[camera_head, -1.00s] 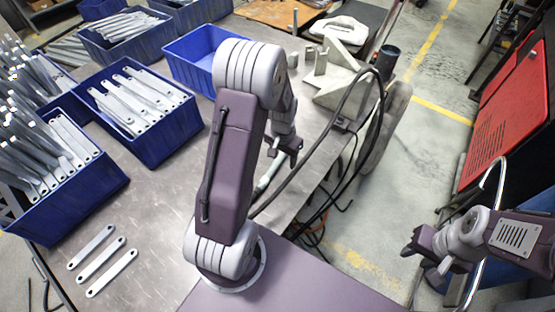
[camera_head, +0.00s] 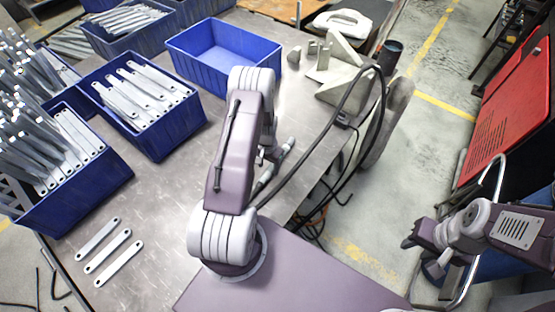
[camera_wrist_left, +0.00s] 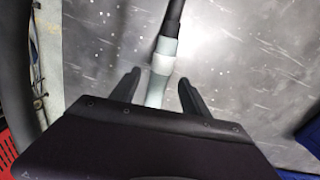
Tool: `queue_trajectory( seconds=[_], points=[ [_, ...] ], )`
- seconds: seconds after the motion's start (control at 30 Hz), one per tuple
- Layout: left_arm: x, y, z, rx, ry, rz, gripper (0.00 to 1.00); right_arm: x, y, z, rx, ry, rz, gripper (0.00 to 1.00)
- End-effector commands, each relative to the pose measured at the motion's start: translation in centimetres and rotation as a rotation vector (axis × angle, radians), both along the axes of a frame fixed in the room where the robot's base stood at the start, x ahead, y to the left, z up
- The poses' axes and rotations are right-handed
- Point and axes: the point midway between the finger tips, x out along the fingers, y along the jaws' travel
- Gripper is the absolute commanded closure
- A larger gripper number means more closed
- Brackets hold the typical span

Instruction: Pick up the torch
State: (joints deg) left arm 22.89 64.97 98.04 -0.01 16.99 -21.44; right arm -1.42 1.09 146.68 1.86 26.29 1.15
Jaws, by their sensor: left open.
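The torch (camera_wrist_left: 163,62) is a pale grey-green handle with a black hose end, lying on the metal table. In the left wrist view it runs between the two dark fingers of my left gripper (camera_wrist_left: 157,82), which is open. The gripper is above or around the handle; I cannot tell whether it touches it. In the head view my left arm hides much of the torch and the gripper; a pale part of the torch (camera_head: 286,149) shows right of the arm. My right gripper (camera_head: 422,256) hangs off to the right over the floor, far from the torch; its jaw state is unclear.
An empty blue bin (camera_head: 226,62) stands behind my left arm. Blue bins of metal brackets (camera_head: 160,130) fill the left side. Several loose brackets (camera_head: 108,249) lie at the front left. A dark cable (camera_head: 330,137) loops over the table's right edge near a grey fixture (camera_head: 340,85).

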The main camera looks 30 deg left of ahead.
Motion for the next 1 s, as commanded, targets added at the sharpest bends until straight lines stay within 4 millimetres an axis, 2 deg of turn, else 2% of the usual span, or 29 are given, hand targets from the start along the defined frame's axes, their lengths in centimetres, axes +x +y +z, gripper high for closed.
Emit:
queue_trajectory(
  seconds=[0.1,0.2,0.43,0.6,0.63,1.0],
  points=[
    [-0.1,0.0,-2.2,-0.001,0.002,0.0,0.46,0.0,0.0,0.4,0.0,0.0,0.0,0.64],
    [-0.1,0.1,-3.2,0.0,0.0,0.0,0.46,0.0,0.0,0.5,0.0,0.0,0.0,0.64],
    [0.0,0.1,-3.4,0.0,0.0,0.0,0.46,0.0,0.0,0.4,0.0,0.0,0.0,0.64],
    [-0.1,0.1,-3.4,0.0,0.0,0.0,0.93,0.0,0.0,0.4,0.0,0.0,0.0,0.64],
    [-0.1,0.1,-3.4,0.0,0.0,0.0,1.0,0.0,0.0,0.4,0.0,0.0,0.0,0.64],
    [0.1,0.1,-2.8,0.001,-0.004,0.0,1.0,0.0,0.0,0.4,0.0,0.0,0.0,0.64]
  ],
)
